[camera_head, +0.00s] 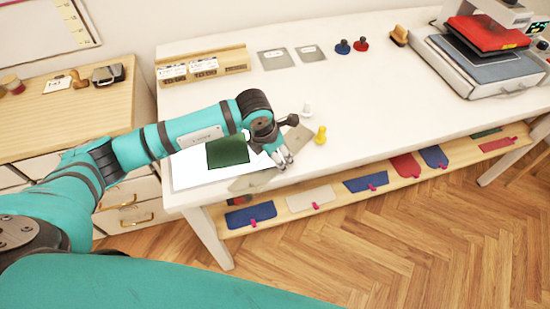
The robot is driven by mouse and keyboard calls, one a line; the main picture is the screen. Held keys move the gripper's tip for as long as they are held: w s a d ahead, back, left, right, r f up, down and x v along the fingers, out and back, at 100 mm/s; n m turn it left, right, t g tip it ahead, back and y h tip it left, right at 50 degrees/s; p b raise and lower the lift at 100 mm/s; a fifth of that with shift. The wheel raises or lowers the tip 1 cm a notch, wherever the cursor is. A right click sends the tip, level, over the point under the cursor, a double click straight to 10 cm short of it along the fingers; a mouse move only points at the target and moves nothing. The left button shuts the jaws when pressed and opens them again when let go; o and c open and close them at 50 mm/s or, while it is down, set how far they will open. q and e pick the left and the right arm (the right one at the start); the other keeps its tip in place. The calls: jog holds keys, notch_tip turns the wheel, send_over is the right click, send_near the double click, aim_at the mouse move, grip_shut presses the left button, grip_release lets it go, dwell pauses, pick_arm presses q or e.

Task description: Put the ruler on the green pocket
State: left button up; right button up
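The green pocket (228,151) is a dark green square lying on a white sheet (190,178) near the left front of the white table. A flat grey-beige strip, seemingly the ruler (257,182), shows in front of my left gripper (285,160). A similar beige-grey piece (300,137) shows behind the gripper; I cannot tell if both are one ruler. My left gripper is just right of the pocket, fingertips down and close together, over the strip. Whether it grips the strip is unclear. My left forearm passes just behind the pocket. My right gripper is not in view.
A yellow (321,135) and a white knobbed piece (306,110) stand close to the right of my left gripper. A wooden card holder (235,67) and two grey plates (276,59) lie at the back. A press (480,75) stands far right. The table's middle is clear.

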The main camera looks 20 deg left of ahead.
pick_arm(q)
jog(key=c, duration=0.7)
jog(key=shift+r, duration=0.1)
